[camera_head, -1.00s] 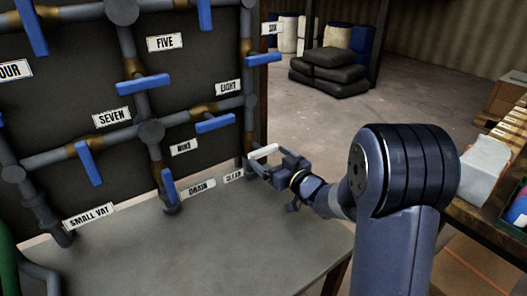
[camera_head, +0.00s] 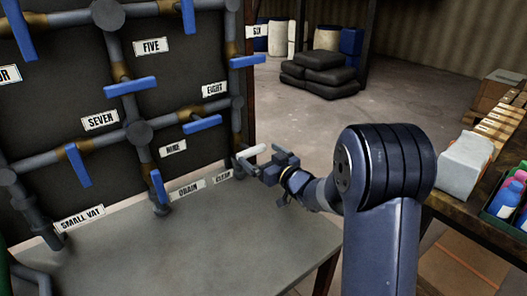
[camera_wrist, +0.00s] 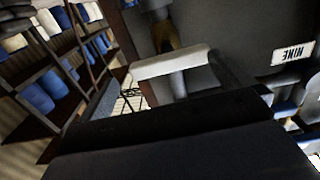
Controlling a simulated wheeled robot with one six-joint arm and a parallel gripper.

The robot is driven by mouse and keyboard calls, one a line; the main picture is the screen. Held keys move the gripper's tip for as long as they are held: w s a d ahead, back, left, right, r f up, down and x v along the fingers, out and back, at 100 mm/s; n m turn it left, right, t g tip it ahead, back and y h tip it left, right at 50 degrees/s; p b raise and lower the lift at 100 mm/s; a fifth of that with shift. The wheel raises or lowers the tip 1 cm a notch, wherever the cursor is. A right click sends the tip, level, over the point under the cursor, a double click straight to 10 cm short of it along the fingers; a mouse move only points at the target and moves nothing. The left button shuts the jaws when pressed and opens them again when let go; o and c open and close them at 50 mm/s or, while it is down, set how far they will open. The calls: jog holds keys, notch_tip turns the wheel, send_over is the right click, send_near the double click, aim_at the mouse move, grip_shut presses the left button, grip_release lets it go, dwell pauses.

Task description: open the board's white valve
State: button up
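The white valve (camera_head: 249,153) is at the lower right of the pipe board, by the CLEAN label (camera_head: 222,178). Its white bar handle lies roughly level, tilted up to the right. My gripper (camera_head: 270,168) is right at the handle, coming from the right. In the wrist view the white handle (camera_wrist: 172,64) spans between my two fingers, and my gripper (camera_wrist: 168,85) looks open around it. Whether the fingers touch the handle cannot be told. The valve's stem is partly hidden behind my gripper.
Blue valve handles sit nearby, by NINE (camera_head: 202,124) and DRAIN (camera_head: 158,186). A grey table (camera_head: 190,245) lies below the board. A bench with a white container (camera_head: 465,165) and a crate of bottles (camera_head: 508,195) stands at the right. Dark sacks (camera_head: 320,78) lie behind.

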jog(key=shift+w+f, duration=0.15)
jog(key=shift+w, duration=0.05)
jog(key=v, duration=1.1)
jog(key=shift+s+d+f, duration=0.15)
jog(key=shift+d+f, duration=0.1)
jog(key=shift+f, duration=0.1)
dwell(0.4)
dwell(0.4)
jog(key=v, duration=1)
jog(key=shift+s+d+p, duration=0.2)
jog(key=shift+s+p, duration=0.1)
jog(key=shift+r, duration=0.15)
